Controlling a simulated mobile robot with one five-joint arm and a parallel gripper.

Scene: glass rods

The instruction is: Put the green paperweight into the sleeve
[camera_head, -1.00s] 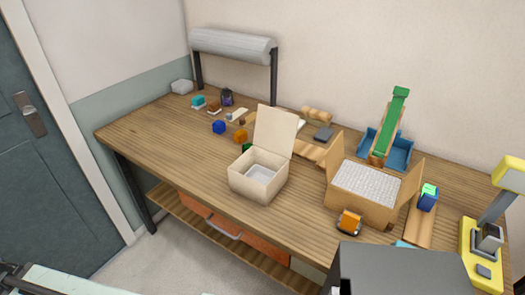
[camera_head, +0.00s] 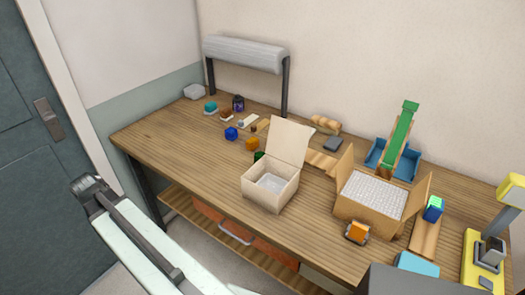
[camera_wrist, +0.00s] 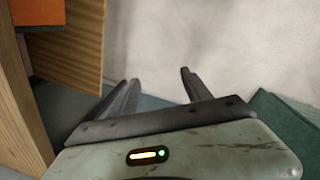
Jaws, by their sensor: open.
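A small dark green object (camera_head: 259,156), which looks like the green paperweight, stands on the table in the head view. I cannot tell for sure which thing is the sleeve. My gripper (camera_wrist: 160,76) shows in the wrist view with its two dark fingers apart and nothing between them. It is away from the tabletop things, facing a pale wall and wood panels. In the head view my arm is at the lower left, in front of the table; the fingers cannot be made out there.
The cream box (camera_head: 258,191) has its lid up. A blue piece (camera_head: 231,133) and an orange piece (camera_head: 252,143) stand behind it. A padded cardboard box (camera_head: 362,220), a blue holder with a green ramp (camera_head: 401,135) and a yellow device (camera_head: 470,262) are at right. The table's left front is clear.

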